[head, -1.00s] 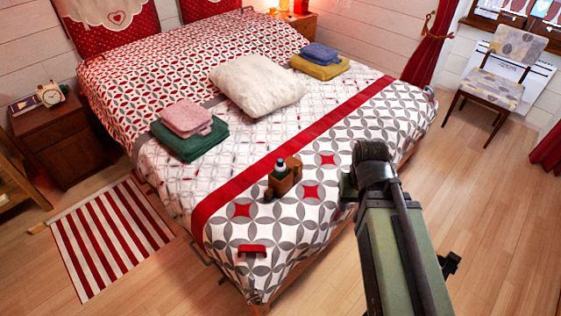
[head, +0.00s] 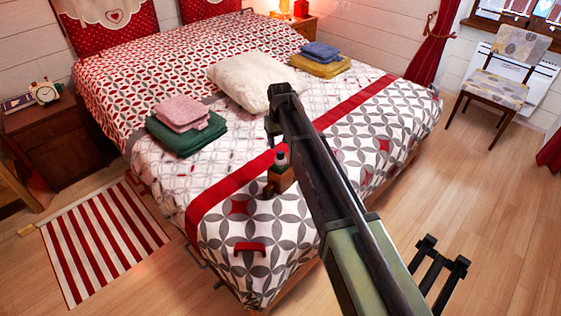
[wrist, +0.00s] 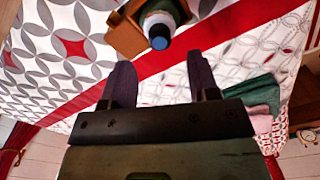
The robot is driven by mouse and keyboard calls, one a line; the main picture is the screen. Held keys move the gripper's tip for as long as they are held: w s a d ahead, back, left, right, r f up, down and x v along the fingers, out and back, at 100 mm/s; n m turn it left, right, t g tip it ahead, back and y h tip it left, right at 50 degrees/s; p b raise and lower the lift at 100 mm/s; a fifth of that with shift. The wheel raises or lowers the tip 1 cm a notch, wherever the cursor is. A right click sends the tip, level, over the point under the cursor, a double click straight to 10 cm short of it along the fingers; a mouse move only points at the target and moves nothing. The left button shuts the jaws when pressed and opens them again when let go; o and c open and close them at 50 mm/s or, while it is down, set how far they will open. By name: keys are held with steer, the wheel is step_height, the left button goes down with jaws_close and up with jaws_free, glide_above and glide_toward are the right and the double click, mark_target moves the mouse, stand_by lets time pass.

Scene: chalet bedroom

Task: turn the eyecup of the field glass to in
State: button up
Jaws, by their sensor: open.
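The field glass (head: 281,160) stands upright in a brown wooden holder (head: 280,182) on the bed. It has a dark body, a pale ring and a round end on top. In the wrist view, the field glass (wrist: 163,22) is at the top edge, partly cut off, with a blue round end facing me. My gripper (wrist: 161,80) is open and empty; its two dark fingers point toward the field glass, which lies beyond their tips, not between them. In the head view my gripper hangs from the arm's end, just behind the field glass. The eyecup's setting cannot be read.
A red handle-shaped piece (head: 249,247) lies on the quilt near the front. Folded pink and green towels (head: 188,132), a white pillow (head: 252,82) and blue and yellow towels (head: 320,60) lie farther back. The quilt around the holder is clear.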

mark_target(281, 152)
step_height(281, 152, down, 6)
steer(key=b, duration=0.4)
steer(key=shift+r, duration=0.15)
steer(key=c, duration=0.9)
steer(key=shift+c, duration=0.2)
